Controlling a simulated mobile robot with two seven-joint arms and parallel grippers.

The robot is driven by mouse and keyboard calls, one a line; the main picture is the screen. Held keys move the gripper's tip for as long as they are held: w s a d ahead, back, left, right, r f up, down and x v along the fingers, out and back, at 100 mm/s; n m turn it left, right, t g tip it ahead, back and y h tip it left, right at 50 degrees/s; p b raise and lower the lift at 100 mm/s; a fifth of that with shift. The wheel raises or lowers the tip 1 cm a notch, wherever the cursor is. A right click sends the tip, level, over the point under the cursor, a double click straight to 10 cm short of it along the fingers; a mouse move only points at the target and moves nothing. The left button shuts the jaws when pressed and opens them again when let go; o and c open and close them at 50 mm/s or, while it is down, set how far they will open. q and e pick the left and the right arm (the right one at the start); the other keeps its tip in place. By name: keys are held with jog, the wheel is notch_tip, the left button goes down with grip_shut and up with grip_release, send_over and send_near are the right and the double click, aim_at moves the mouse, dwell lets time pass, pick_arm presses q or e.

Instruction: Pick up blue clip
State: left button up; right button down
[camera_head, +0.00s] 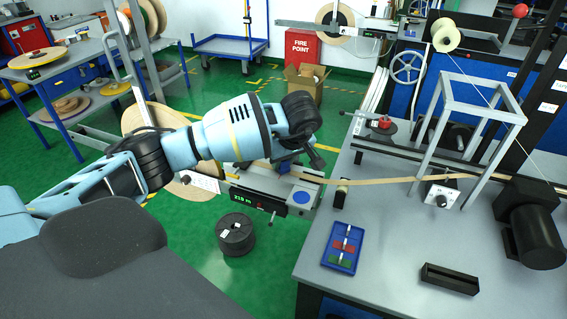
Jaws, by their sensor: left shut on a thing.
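My left arm comes in from the left, and its gripper (288,158) is over the payoff unit beside the table. It is shut on a small blue piece (284,166), which looks like the blue clip. The blue piece sits at the tan tape (340,181), close above the unit. The fingers are small and partly hidden by the wrist, so I cannot tell whether the piece touches the tape. My right gripper is out of view.
A blue tray (329,258) with red and green pieces and a white strip lies on the grey table (390,275). A black slotted block (450,279) lies to its right. A metal frame (476,107) and black motor (537,236) stand further right. A black spool (235,234) is on the floor.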

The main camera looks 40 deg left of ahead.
pick_arm(q)
jog(key=shift+r, duration=0.55)
notch_tip(320, 180, up, 2)
jog(key=shift+r, duration=0.1)
jog(key=s+r, duration=0.1)
jog(key=s, duration=1.5)
jog(key=shift+r+b, duration=0.3)
jog(key=shift+b, duration=0.05)
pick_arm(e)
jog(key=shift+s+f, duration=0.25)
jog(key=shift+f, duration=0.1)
